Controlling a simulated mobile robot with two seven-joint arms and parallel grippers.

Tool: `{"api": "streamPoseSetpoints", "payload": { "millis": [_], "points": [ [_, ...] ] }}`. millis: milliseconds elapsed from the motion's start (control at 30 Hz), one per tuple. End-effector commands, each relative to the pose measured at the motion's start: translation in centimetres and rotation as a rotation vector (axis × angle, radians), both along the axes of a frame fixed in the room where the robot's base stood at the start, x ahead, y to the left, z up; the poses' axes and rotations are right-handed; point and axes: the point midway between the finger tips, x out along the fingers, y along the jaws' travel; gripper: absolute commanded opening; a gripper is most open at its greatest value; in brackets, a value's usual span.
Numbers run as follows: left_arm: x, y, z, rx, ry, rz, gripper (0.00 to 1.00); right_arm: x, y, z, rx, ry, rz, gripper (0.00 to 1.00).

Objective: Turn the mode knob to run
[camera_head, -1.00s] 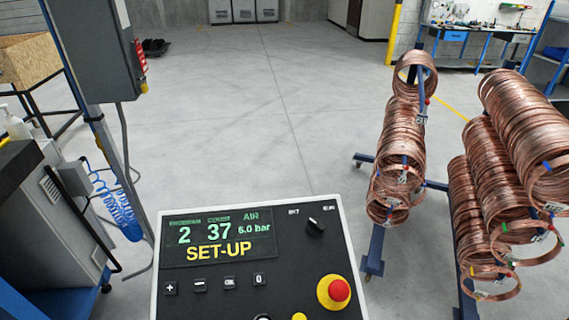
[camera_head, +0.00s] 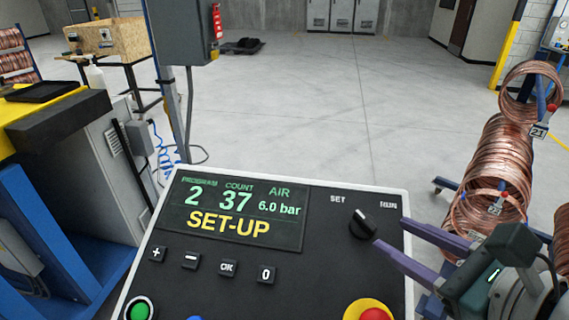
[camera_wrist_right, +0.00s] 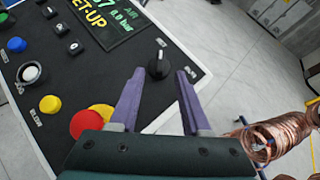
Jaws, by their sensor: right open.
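The mode knob (camera_head: 362,224) is a black rotary knob with a white line, at the upper right of the control panel (camera_head: 330,270), below the labels SET and RUN. Its line points up and left, toward SET. The display (camera_head: 235,212) reads SET-UP, program 2, count 37, air 6.0 bar. My right gripper (camera_head: 394,236) is open and empty, its purple fingers reaching in from the right just short of the knob. In the right wrist view the knob (camera_wrist_right: 159,65) sits ahead of and between the open fingertips. My left gripper is not in view.
A red emergency button (camera_head: 374,312) on a yellow base sits below the knob, close to my right gripper. Push buttons line the panel's left side. Copper coils (camera_head: 497,170) hang on a rack at the right. A grey machine cabinet (camera_head: 95,185) stands at the left.

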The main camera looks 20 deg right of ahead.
Motion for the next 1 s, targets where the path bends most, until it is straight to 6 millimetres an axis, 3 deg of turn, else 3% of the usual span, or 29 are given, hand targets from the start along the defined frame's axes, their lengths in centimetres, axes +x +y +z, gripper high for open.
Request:
{"api": "streamPoseSetpoints", "payload": {
  "millis": [200,433,867,1000],
  "points": [
    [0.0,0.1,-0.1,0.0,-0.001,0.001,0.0,3.9,0.3,-1.3,0.005,-0.005,-0.002,0.47],
    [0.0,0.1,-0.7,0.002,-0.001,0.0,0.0,7.0,0.5,-2.6,0.005,-0.005,-0.003,0.47],
    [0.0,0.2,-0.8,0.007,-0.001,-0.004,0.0,7.9,0.6,-2.9,0.006,-0.004,-0.003,0.47],
    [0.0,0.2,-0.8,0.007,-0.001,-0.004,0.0,7.9,0.6,-2.9,0.006,-0.004,-0.003,0.32]
  ]
}}
